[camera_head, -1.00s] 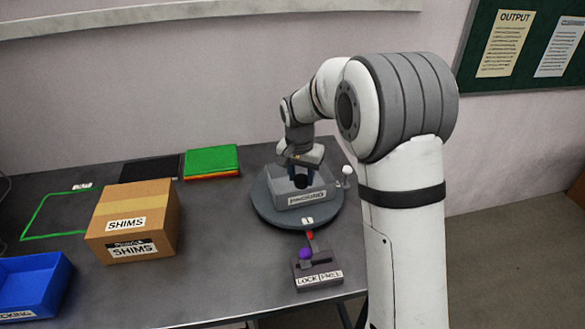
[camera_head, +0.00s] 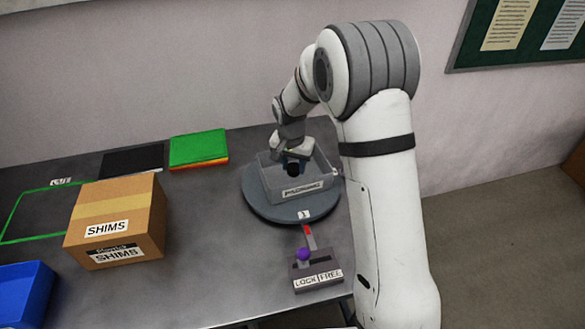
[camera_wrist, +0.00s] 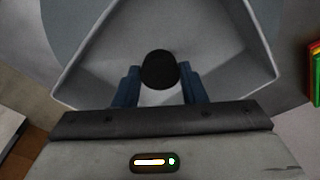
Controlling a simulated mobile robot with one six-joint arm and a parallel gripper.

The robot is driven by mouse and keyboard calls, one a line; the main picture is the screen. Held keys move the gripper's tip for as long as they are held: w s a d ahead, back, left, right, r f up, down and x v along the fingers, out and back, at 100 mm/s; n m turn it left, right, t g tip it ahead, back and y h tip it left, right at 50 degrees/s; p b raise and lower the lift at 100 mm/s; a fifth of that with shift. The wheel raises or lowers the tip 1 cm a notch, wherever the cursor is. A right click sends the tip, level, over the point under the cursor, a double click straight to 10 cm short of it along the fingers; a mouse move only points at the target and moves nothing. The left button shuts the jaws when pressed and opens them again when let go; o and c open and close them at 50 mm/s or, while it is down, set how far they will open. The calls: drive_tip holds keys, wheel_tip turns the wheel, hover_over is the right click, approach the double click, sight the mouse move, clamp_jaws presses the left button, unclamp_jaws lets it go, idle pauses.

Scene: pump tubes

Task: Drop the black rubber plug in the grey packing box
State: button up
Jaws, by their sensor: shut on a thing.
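The black rubber plug (camera_wrist: 160,70) is between the blue fingers of my gripper (camera_wrist: 160,87) in the wrist view. My gripper (camera_head: 293,164) is shut on it. The plug (camera_head: 293,171) also shows as a dark shape below the gripper in the head view. The grey packing box (camera_head: 268,177) stands on a round dark turntable, open side up, with a label on its front. The plug and fingertips are over the box opening, within its walls (camera_wrist: 78,94) as seen from the wrist. I cannot tell how high the plug is above the box floor.
The turntable (camera_head: 265,208) carries the box. A lever with a purple knob (camera_head: 304,254) sits in front, on a base marked LOCK and FREE. A cardboard SHIMS box (camera_head: 118,218) and a blue bin (camera_head: 22,290) stand left. Green and orange sheets (camera_head: 199,150) lie behind.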

drive_tip(key=shift+f, duration=1.1)
drive_tip(key=shift+f, duration=0.25)
drive_tip(key=o, duration=0.9)
drive_tip(key=shift+r, duration=0.15)
drive_tip(key=shift+o, duration=0.2)
